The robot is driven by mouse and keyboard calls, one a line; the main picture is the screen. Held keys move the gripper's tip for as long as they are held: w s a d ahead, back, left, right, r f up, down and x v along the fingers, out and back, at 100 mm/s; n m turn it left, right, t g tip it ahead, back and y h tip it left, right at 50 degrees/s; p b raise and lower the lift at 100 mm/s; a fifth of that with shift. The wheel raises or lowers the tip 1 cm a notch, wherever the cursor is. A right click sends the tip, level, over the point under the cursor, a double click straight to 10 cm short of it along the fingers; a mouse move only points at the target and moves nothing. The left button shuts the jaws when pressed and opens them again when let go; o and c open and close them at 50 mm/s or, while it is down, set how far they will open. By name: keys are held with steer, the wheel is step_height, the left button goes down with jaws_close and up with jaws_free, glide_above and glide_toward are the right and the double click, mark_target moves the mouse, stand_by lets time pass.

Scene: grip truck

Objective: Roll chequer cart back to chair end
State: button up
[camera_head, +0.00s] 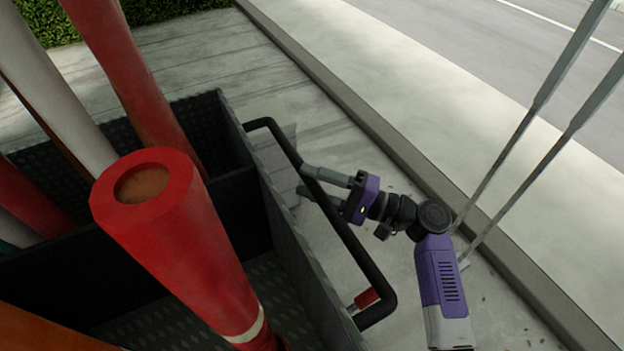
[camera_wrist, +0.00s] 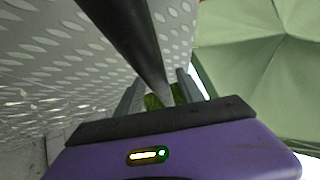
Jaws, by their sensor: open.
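The chequer cart (camera_head: 311,278) is a dark, open-topped box with raised chequer plate, filling the lower left of the head view. Its black tubular handle (camera_head: 352,243) stands out from the near right side. My gripper (camera_head: 307,182) is at the upper part of this handle. In the wrist view the handle (camera_wrist: 140,42) runs down between my two fingers (camera_wrist: 160,97), which stand apart on either side of it. I cannot tell whether either finger touches it. The cart's wheels and the chair are not clearly in view.
Red rolls (camera_head: 190,245) and a white roll (camera_head: 55,100) stand up out of the cart. Two grey poles (camera_head: 530,115) rise at the right. A kerb (camera_head: 385,150) runs beside the paving. A green canopy-like surface (camera_wrist: 250,65) shows in the wrist view.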

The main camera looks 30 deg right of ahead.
jaws_close()
steer(key=shift+f, duration=0.1)
stand_by(1.3)
